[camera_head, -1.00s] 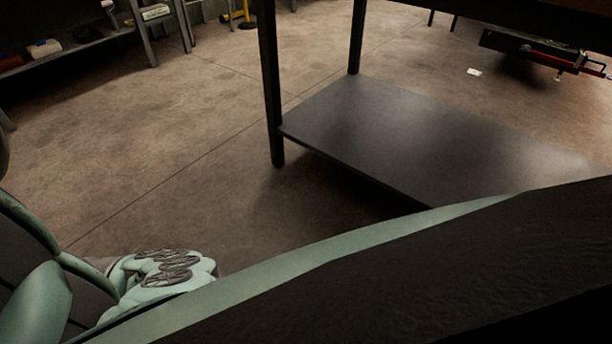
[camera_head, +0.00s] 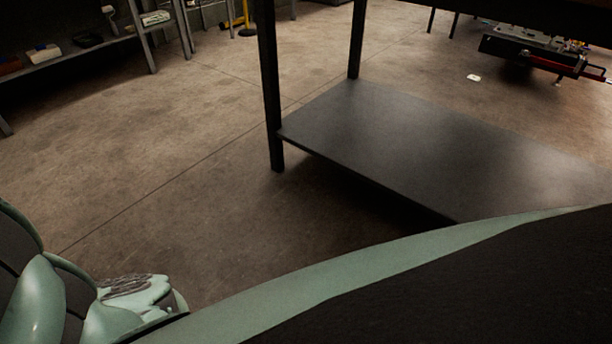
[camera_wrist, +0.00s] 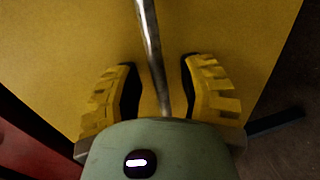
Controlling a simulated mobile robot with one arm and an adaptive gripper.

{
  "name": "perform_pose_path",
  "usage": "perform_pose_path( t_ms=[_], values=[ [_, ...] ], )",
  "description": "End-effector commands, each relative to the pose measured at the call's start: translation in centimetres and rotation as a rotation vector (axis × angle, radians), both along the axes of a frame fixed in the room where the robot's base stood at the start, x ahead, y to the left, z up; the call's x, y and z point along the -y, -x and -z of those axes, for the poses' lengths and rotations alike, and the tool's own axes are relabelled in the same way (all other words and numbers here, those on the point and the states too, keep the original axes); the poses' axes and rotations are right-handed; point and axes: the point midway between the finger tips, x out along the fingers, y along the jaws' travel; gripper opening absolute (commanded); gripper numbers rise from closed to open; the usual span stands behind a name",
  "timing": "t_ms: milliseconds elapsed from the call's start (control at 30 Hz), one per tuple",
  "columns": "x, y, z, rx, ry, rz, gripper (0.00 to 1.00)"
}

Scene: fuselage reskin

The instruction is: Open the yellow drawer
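In the wrist view a flat yellow surface (camera_wrist: 60,45), which looks like the front of the yellow drawer, fills most of the picture. A metal bar handle (camera_wrist: 150,45) runs down across it from the top edge. My gripper (camera_wrist: 160,80) is open, with one yellow ribbed finger on each side of the bar and a gap to both. Whether the bar lies at fingertip depth I cannot tell. The bar's lower end is hidden behind my gripper's green body. The drawer does not show in the head view.
In the head view a dark table with a low shelf (camera_head: 400,140) stands ahead. A shelf with items (camera_head: 60,65) is at the upper left, and a low cart with red handles (camera_head: 540,55) at the upper right. Open concrete floor (camera_head: 150,130) lies to the left. A red surface (camera_wrist: 35,145) edges the wrist view.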

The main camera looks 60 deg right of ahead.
Motion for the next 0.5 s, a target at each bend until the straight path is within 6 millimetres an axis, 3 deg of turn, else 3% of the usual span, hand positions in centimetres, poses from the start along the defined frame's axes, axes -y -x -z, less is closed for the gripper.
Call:
perform_pose_path(
  t_ms=[33,333,500],
  values=[
    [0.0,0.01,0.0,0.0,0.0,0.0,0.33],
    [0.02,-0.01,0.01,0.0,0.0,0.0,0.02],
    [0.03,-0.02,0.0,0.0,0.0,0.0,0.0]
  ],
)
